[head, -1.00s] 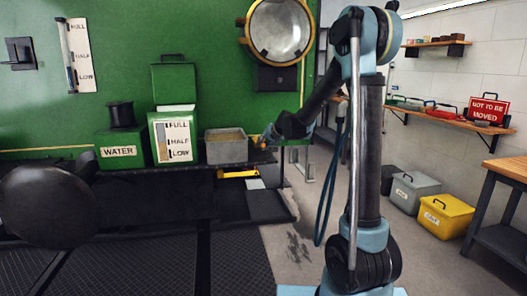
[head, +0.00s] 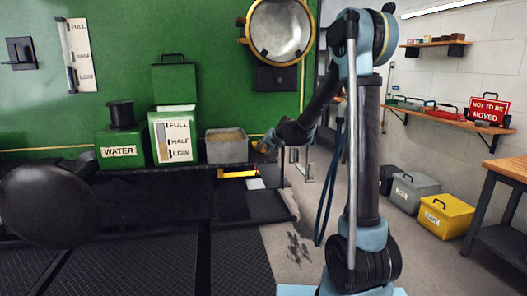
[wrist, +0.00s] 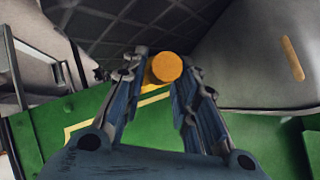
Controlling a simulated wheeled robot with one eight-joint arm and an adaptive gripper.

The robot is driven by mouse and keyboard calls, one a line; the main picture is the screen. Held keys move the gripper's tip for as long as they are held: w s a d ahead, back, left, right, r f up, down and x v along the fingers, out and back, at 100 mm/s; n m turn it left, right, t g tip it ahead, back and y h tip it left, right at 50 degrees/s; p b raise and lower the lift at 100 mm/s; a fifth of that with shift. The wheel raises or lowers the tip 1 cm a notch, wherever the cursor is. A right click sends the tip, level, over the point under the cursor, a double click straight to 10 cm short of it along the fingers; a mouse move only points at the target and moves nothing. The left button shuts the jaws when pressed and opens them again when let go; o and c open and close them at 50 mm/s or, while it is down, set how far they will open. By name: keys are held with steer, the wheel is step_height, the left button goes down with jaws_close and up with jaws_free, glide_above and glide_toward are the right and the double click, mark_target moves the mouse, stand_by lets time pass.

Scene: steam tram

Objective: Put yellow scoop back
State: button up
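My gripper (head: 268,144) is just right of the grey open box of sand (head: 226,147), at about the height of its rim. In the wrist view my gripper (wrist: 166,75) has its two fingers on either side of a round yellow-orange end, which looks like the handle of the yellow scoop (wrist: 166,67). The fingers appear closed on it. The rest of the scoop is hidden behind that end. In the head view only a small orange patch shows at the fingertips, so the scoop's tilt cannot be told.
A green water box (head: 120,149) and a green box with a level gauge (head: 173,137) stand left of the sand box. A bright yellow strip (head: 238,172) shows below the shelf. A yellow crate (head: 445,215) and grey crate (head: 414,191) stand on the floor at right.

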steer(key=v, duration=1.1)
steer(key=s+d+f+g+h, duration=0.2)
steer(key=s+d+f, duration=0.3)
steer(key=s, duration=0.9)
steer(key=s+d+f+g+h, duration=0.2)
steer(key=s+d+f, duration=0.4)
steer(key=s+d, duration=0.4)
steer(key=s+d+f+g+h, duration=0.2)
steer(key=s+d+f, duration=0.4)
steer(key=s, duration=1.2)
steer(key=shift+d+g+h, duration=0.3)
steer(key=shift+d, duration=0.7)
